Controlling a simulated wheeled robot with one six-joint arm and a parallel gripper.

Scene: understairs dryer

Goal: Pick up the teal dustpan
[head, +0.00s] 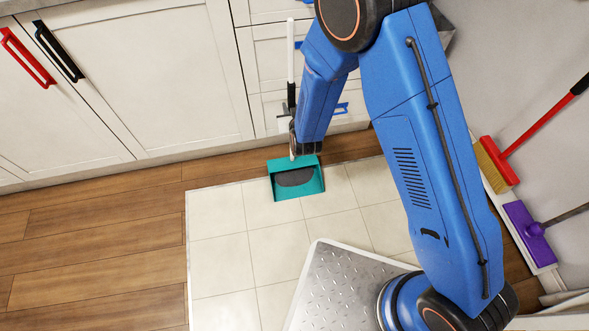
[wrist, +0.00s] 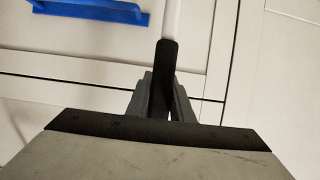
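The teal dustpan (head: 316,185) is in the head view by the base of the drawers, its pan at the edge of the pale tiles. My gripper (head: 291,122) is at the lower part of this handle, partly hidden by my blue arm. In the wrist view the handle's black part (wrist: 167,62) stands between the two grey fingers of my gripper (wrist: 164,85), which close in on it from both sides. The pan itself is not seen clearly there.
White cabinets with a red handle (head: 27,57) and a black handle (head: 59,52) stand behind. Drawers with blue handles (head: 341,108) are close by my gripper. A red broom (head: 497,164) and a purple mop (head: 528,232) lean at the right. Floor to the left is clear.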

